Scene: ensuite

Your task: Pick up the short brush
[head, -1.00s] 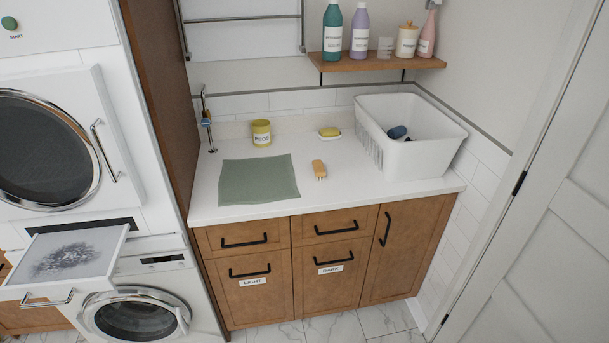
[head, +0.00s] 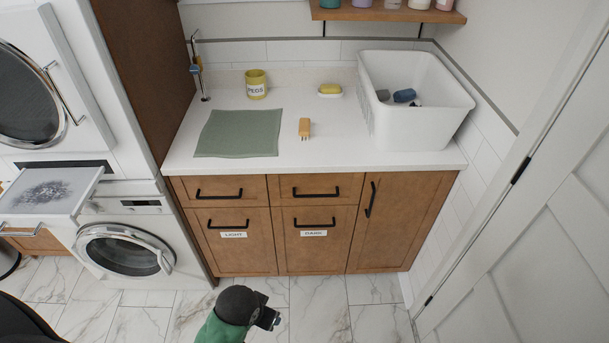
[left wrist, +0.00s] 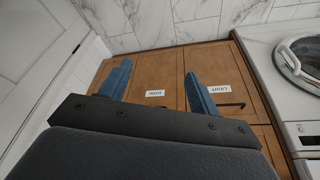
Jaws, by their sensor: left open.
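The short brush (head: 304,128) is a small orange-tan block with pale bristles at its near end. It lies on the white countertop (head: 340,150), between the green mat and the white basket, apart from both. My left gripper (left wrist: 155,70) is open and empty in the left wrist view. Its two blue fingers stand apart in front of the brown cabinet doors, and the brush does not show in that view. In the head view an arm part of mine, green and black, shows low in the middle, well below and in front of the counter. My right gripper is not in view.
The green mat (head: 238,133), yellow pegs cup (head: 256,90), soap on its dish (head: 330,90) and white basket (head: 415,120) stand on the counter. A faucet (head: 198,70) is at back left. Brown cabinets (head: 240,250) face me. Counter around the brush is clear.

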